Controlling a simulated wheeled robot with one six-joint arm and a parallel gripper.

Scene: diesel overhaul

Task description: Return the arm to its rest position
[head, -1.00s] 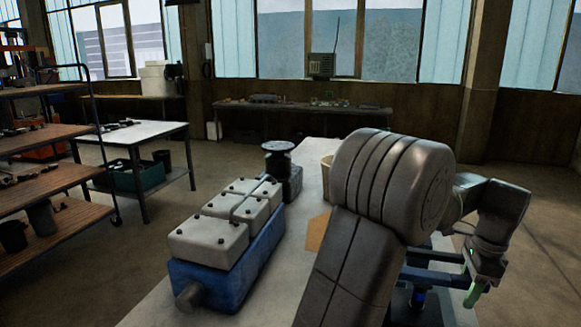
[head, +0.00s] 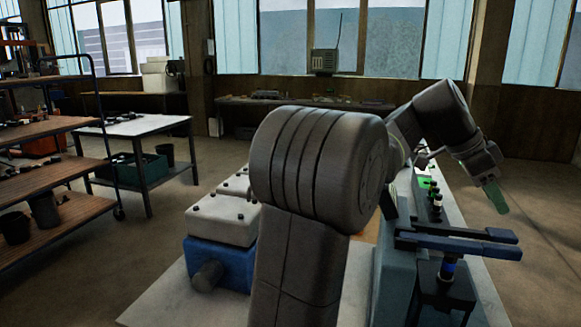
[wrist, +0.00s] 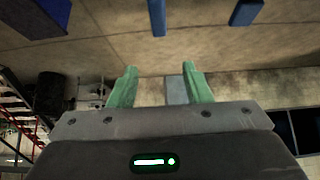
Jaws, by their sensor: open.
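My gripper (head: 496,196) is at the right of the head view, at the end of my raised arm, with its green fingers pointing down. In the wrist view my gripper (wrist: 156,85) shows two green fingers spread apart with nothing between them. My gripper is open and empty. In the head view it is above and to the right of the blue clamp-like bars (head: 460,245), apart from them. My large grey arm link covers the middle of the bench.
A blue engine block with light covers (head: 222,218) stands on the bench (head: 165,300), partly hidden by my arm. Blue bars also show at the top of the wrist view (wrist: 157,18). A shelf cart (head: 60,130) and a side table (head: 135,125) stand left. Floor at right is clear.

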